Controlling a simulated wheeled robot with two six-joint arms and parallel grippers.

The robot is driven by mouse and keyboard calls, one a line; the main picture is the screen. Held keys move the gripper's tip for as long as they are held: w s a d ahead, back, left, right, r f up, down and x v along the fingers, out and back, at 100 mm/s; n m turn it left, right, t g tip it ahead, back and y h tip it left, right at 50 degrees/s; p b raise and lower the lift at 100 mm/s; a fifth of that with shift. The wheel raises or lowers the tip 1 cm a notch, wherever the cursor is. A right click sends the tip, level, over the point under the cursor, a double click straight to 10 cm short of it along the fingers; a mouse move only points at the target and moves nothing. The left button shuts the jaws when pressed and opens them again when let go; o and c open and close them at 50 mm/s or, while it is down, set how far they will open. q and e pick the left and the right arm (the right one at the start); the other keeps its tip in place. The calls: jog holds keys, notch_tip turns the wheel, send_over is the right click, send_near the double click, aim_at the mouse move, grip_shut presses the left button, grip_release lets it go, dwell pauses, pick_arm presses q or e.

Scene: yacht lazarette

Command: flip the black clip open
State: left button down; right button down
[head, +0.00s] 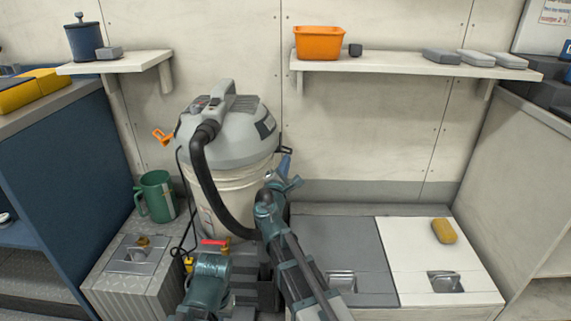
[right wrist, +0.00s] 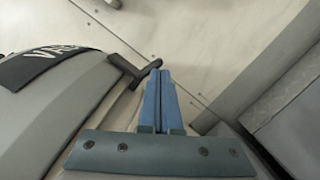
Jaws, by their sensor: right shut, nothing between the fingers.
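The black clip (head: 285,150) is on the right side of the grey vacuum head (head: 225,135), at the rim above the pale drum (head: 232,188). In the right wrist view the black clip (right wrist: 133,73) sticks out from the vacuum's side as a bent dark lever. My right gripper (head: 286,162) is just below the clip in the head view. In the right wrist view its blue fingers (right wrist: 159,72) are shut and empty, their tips at the lever's outer end. I cannot tell whether they touch.
An orange clip (head: 162,136) sticks out on the vacuum's left side. A black hose (head: 208,185) curves down its front. A green mug (head: 157,196) stands to the left. A yellow sponge (head: 444,231) lies on the white locker top (head: 410,240) at right. A shelf (head: 400,66) runs above.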

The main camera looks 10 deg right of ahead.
jog(key=shift+s+d+r+n, duration=0.1)
jog(key=shift+d+n, duration=0.1)
jog(key=shift+n, duration=0.3)
